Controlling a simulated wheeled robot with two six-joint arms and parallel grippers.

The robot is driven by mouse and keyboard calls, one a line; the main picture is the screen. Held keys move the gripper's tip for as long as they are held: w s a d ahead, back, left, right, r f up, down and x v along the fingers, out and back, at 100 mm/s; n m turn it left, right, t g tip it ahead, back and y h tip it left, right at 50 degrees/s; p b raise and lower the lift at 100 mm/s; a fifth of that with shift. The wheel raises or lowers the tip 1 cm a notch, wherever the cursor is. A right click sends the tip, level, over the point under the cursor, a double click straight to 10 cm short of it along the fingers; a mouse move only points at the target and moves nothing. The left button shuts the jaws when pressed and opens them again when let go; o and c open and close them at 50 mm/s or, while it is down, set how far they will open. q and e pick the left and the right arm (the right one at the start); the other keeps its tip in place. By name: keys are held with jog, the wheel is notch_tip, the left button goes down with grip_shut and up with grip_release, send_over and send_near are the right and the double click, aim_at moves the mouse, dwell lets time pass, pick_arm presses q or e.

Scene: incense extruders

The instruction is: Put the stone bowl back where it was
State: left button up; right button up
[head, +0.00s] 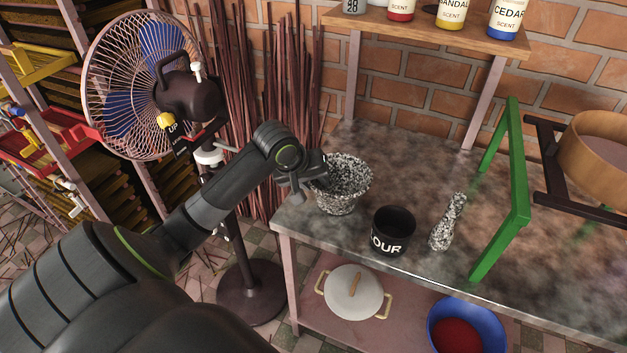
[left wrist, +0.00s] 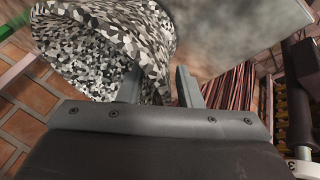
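The stone bowl (head: 343,187), speckled black and white, is at the left end of the grey worktop (head: 400,165) in the head view. It looks upright; I cannot tell for sure whether its base touches the top. My left gripper (head: 308,182) is at the bowl's left rim. In the left wrist view the bowl (left wrist: 95,45) fills the upper left, and its wall lies between the two close-set fingers of my left gripper (left wrist: 160,85). The gripper looks shut on this wall. My right gripper is not in view.
A green frame (head: 518,190) rises further right. A fan (head: 150,85) and incense sticks (head: 245,100) are at the left. A shelf with scent bottles (head: 425,30) is above.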

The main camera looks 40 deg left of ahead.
pick_arm(q)
jog(key=p+v, duration=0.2)
jog(key=v, duration=1)
dwell(0.5)
